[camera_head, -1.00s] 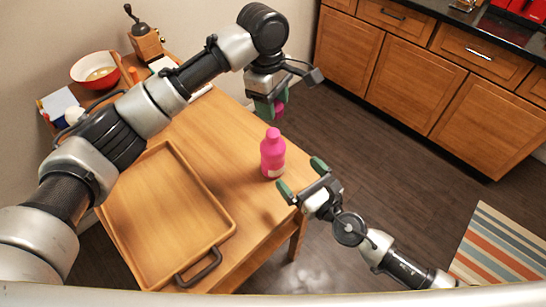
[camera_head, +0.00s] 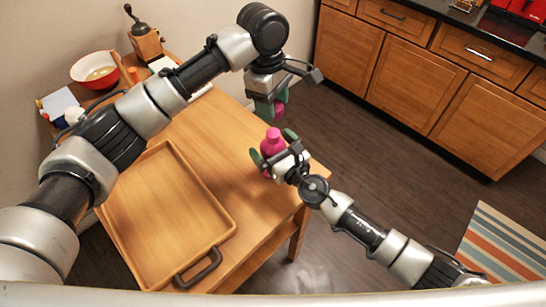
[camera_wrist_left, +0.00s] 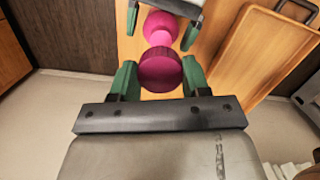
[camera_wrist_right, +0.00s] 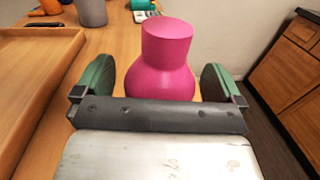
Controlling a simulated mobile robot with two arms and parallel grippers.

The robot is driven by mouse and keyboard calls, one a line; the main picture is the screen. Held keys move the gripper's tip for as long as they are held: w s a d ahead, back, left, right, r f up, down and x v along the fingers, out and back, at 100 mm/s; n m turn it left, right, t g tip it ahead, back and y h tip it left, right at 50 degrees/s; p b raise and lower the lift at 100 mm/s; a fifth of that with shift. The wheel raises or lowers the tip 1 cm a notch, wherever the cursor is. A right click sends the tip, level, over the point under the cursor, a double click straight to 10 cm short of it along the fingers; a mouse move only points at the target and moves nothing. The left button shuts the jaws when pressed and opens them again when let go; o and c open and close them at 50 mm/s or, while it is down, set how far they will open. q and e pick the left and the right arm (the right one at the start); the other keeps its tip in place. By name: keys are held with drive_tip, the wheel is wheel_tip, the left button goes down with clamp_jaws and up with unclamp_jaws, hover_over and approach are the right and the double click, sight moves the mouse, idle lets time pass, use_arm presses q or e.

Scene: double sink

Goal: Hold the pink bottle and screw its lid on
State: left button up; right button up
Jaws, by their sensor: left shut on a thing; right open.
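The pink bottle (camera_head: 272,136) stands upright on the wooden table near its right edge. In the right wrist view the bottle (camera_wrist_right: 167,60) is between the green fingers. My right gripper (camera_head: 271,151) is open around the bottle, with a gap on each side; its palm hides the bottle's lower part. My left gripper (camera_head: 270,108) is shut on the pink lid (camera_head: 279,109) and holds it above the bottle. In the left wrist view the lid (camera_wrist_left: 160,70) sits between the green fingers, with the bottle (camera_wrist_left: 160,27) beyond it.
A wooden tray (camera_head: 226,222) with a dark handle fills the table's left front. A red bowl (camera_head: 95,70) and a coffee grinder (camera_head: 146,40) stand at the back. Wooden cabinets (camera_head: 415,80) line the far wall; floor is open to the right.

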sight(273, 133)
drive_tip(key=shift+c, duration=0.5)
drive_tip(key=c, duration=1.3)
use_arm(q)
drive_tip(key=shift+f, duration=2.5)
drive_tip(key=shift+f, duration=0.1)
drive_tip(key=shift+f, duration=0.75)
drive_tip(key=shift+f, duration=0.6)
